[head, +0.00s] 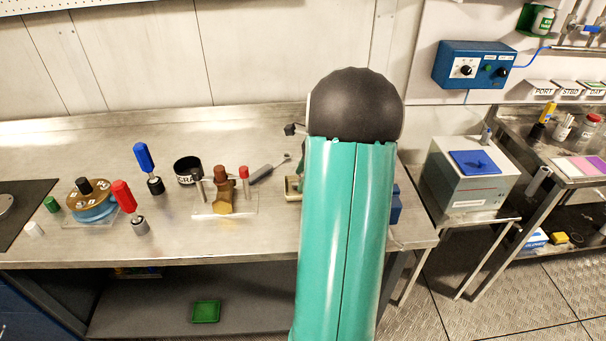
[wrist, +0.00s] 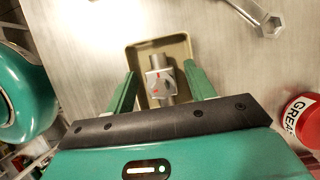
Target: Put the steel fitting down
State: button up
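The steel fitting (wrist: 160,80) is a short grey cylindrical piece with small red marks. In the wrist view it lies over a shallow beige tray (wrist: 133,62), within its rim. My gripper (wrist: 161,80) has its two green fingers on either side of the fitting, with a visible gap at each side. The gripper is open, and the fitting appears to rest in the tray. In the head view my arm hides the fitting and gripper; only the tray's left edge (head: 292,188) shows.
A wrench (wrist: 262,16) lies beyond the tray, and a labelled red can (wrist: 303,118) is at right in the wrist view. In the head view, a brown valve piece (head: 222,192) and red (head: 123,195) and blue-handled (head: 143,157) tools stand on the bench left of my arm.

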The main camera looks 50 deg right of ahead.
jog(key=shift+r, duration=0.1)
jog(key=v, duration=1.2)
jog(key=shift+s, duration=0.15)
dwell(0.4)
